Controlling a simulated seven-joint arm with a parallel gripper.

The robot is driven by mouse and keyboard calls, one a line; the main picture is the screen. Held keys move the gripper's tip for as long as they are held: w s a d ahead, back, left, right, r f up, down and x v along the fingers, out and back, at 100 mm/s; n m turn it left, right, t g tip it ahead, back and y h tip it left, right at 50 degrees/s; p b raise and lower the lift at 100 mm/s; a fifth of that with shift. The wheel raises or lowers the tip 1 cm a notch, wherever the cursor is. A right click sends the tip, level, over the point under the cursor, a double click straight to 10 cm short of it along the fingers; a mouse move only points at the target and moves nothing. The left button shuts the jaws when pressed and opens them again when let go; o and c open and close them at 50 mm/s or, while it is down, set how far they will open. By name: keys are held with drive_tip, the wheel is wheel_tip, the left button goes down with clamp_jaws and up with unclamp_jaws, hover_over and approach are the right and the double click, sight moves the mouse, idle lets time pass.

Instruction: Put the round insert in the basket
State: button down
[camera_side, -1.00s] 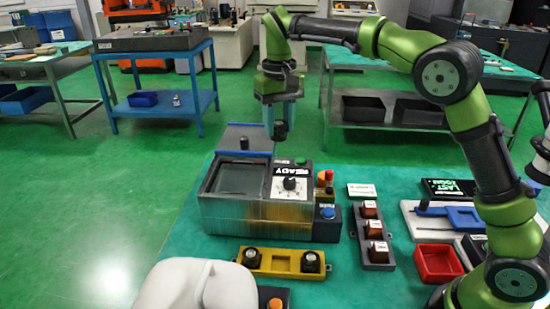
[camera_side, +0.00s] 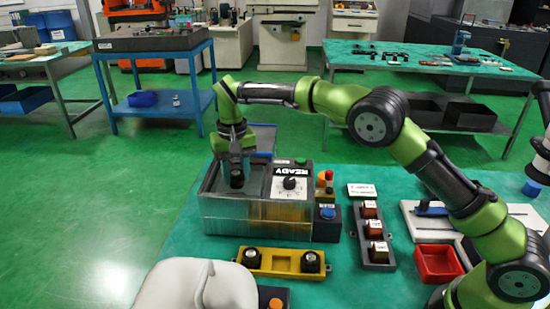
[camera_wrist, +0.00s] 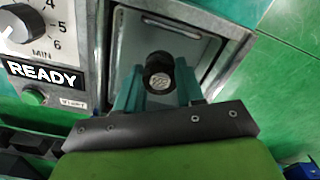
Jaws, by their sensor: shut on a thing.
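The round insert (camera_side: 237,180) is a short dark cylinder with a marked pale top. It also shows in the wrist view (camera_wrist: 159,74). My gripper (camera_side: 237,168) is shut on it, with a teal finger on each side in the wrist view (camera_wrist: 158,88). It holds the insert over the open tank (camera_side: 225,212) of the grey machine, at the left part of its opening. The tank's metal walls and pale inside show in the wrist view (camera_wrist: 137,30). I cannot make out a separate basket in the tank; my gripper hides part of the inside.
A panel reading READY (camera_side: 292,181) with a knob stands right of the tank. A yellow rack (camera_side: 281,262) in front has two dark round pieces and an empty middle. A dark rack (camera_side: 371,239) holds three brown pieces. A red tray (camera_side: 437,262) is at the right.

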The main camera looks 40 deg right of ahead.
sight(236, 173)
drive_tip(key=shift+f, duration=1.5)
drive_tip(key=shift+f, duration=0.1)
drive_tip(key=c, duration=0.7)
unclamp_jaws()
drive_tip(key=shift+f, duration=0.1)
